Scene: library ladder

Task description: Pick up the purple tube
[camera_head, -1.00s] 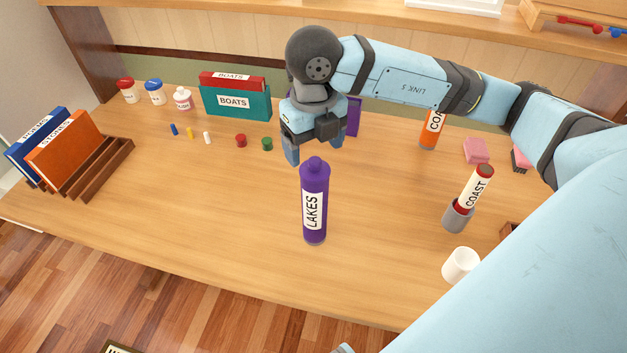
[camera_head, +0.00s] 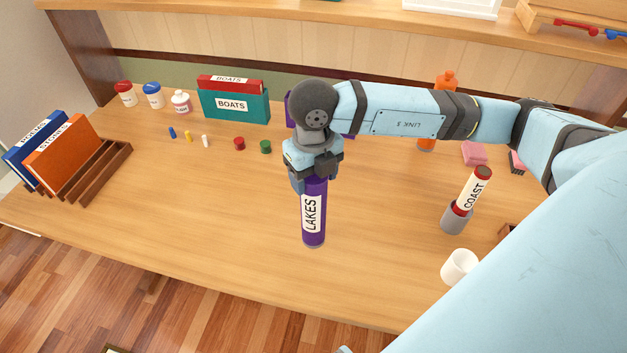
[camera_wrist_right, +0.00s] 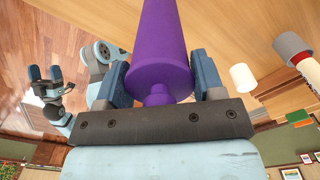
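The purple tube (camera_head: 314,225), labelled LAKES, stands upright on the table in the middle of the head view. My right gripper (camera_head: 311,183) is over its top and hides its cap. In the right wrist view the purple tube (camera_wrist_right: 161,50) lies between the two blue fingers of my right gripper (camera_wrist_right: 160,72). The fingers flank the tube's upper end, look open, and whether either touches it is hard to tell. My left gripper (camera_wrist_right: 43,80) shows at the left of the wrist view, open and empty, away from the tube.
A grey holder (camera_head: 456,219) with the COAST tube (camera_head: 475,190) and a white cup (camera_head: 459,266) stand to the right. An orange bottle (camera_head: 426,144) is behind my right arm. Small pegs and caps (camera_head: 239,143) lie back left. The table around the purple tube is clear.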

